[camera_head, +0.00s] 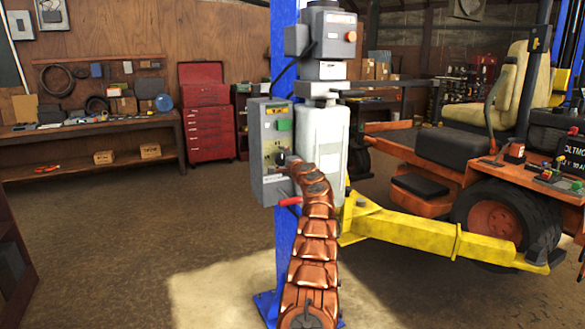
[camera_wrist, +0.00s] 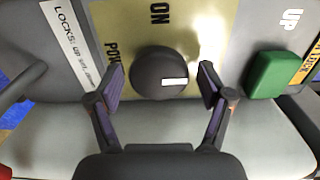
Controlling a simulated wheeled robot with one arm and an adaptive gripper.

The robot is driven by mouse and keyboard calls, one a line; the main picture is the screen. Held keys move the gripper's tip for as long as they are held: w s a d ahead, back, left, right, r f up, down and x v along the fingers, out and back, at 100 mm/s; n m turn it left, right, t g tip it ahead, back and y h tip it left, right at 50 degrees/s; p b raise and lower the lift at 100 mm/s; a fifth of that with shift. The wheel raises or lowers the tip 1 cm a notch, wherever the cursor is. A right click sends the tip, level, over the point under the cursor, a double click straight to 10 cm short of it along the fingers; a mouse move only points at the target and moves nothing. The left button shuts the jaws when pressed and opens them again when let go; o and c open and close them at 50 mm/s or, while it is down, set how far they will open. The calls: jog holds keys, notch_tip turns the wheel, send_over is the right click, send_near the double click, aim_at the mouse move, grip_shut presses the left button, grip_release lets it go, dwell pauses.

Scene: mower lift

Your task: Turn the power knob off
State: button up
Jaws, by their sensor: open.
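The power knob (camera_wrist: 150,70) is a round dark knob on a yellowish panel plate (camera_wrist: 205,38) in the wrist view. Its white mark lies right of its middle and points to the picture's right. "ON" is printed above it, and a partly hidden word starting "PO" at its upper left. My gripper (camera_wrist: 160,83) is open, one finger on each side of the knob, with a gap visible on both sides. In the head view my gripper (camera_head: 284,159) is at the front of the grey control box (camera_head: 258,187); the knob cannot be made out there.
A green button (camera_wrist: 272,75) sits right of the knob in the wrist view, close to the right finger. A white "LOCKS" label (camera_wrist: 72,42) is on the left. A red handle (camera_head: 290,201) juts out below the box. The box is on a blue lift post (camera_head: 285,235).

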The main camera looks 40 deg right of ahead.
jog(key=shift+s+a+r, duration=0.2)
jog(key=shift+s+a, duration=0.05)
jog(key=shift+s, duration=0.35)
jog(key=shift+s+a+f, duration=0.3)
jog(key=shift+s, duration=0.35)
jog(key=shift+s+a+r, duration=0.1)
jog(key=shift+s+r, duration=0.05)
jog(key=shift+s, duration=0.4)
send_near(283, 159)
jog(key=shift+s, duration=0.55)
jog(key=shift+a, duration=0.2)
